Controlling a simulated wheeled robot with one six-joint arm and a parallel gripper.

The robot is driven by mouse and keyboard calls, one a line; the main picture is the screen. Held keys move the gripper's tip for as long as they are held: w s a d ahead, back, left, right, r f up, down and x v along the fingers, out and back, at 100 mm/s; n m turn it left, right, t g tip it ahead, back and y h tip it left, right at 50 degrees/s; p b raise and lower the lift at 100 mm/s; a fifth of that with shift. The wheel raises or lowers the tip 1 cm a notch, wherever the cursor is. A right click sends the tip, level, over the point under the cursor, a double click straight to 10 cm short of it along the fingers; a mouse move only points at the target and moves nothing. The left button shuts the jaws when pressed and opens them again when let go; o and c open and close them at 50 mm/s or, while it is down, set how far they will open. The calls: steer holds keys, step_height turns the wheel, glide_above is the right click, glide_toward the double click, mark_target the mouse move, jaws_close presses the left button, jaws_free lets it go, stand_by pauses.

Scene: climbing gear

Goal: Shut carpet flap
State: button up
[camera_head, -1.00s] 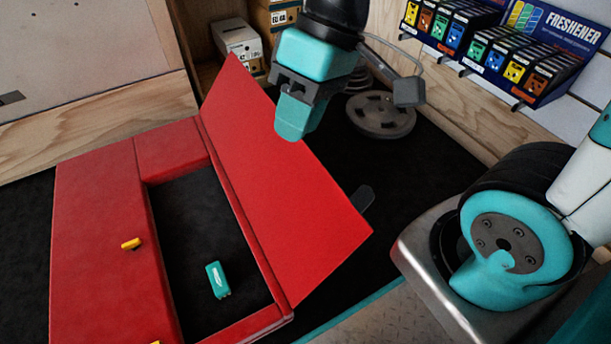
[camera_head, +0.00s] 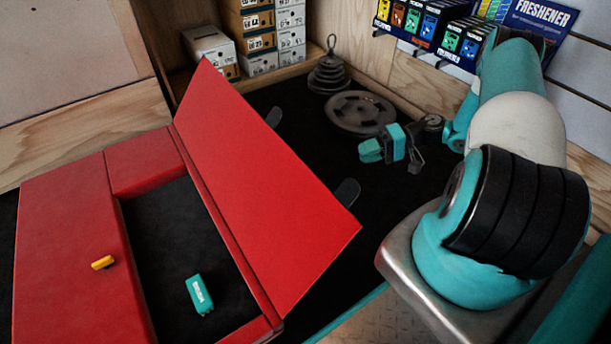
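The red carpet flap (camera_head: 262,185) stands open, tilted up along the right edge of the opening in the red mat (camera_head: 65,245). Two dark tabs show past its far right edge. Inside the dark recess (camera_head: 165,235) lies a small teal item (camera_head: 199,294) with white lettering. My gripper (camera_head: 372,151) is on the right of the flap, on its outer side, apart from it and low over the black floor. It is seen side-on and small, so its finger gap cannot be made out. Nothing is visibly held.
A yellow piece (camera_head: 103,263) sits on the mat. Behind my gripper lie a round grey plate (camera_head: 360,113) and a stack of weights (camera_head: 329,75). Boxes (camera_head: 249,30) stand at the back, and a freshener display (camera_head: 430,30) hangs on the right wall. Black floor between flap and gripper is clear.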

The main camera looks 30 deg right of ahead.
steer(key=b, duration=0.6)
glide_toward(305, 173)
steer(key=w+a+f, duration=0.6)
steer(key=w+f, duration=0.1)
steer(key=shift+a+f, duration=0.15)
steer(key=shift+a, duration=0.15)
jaws_close()
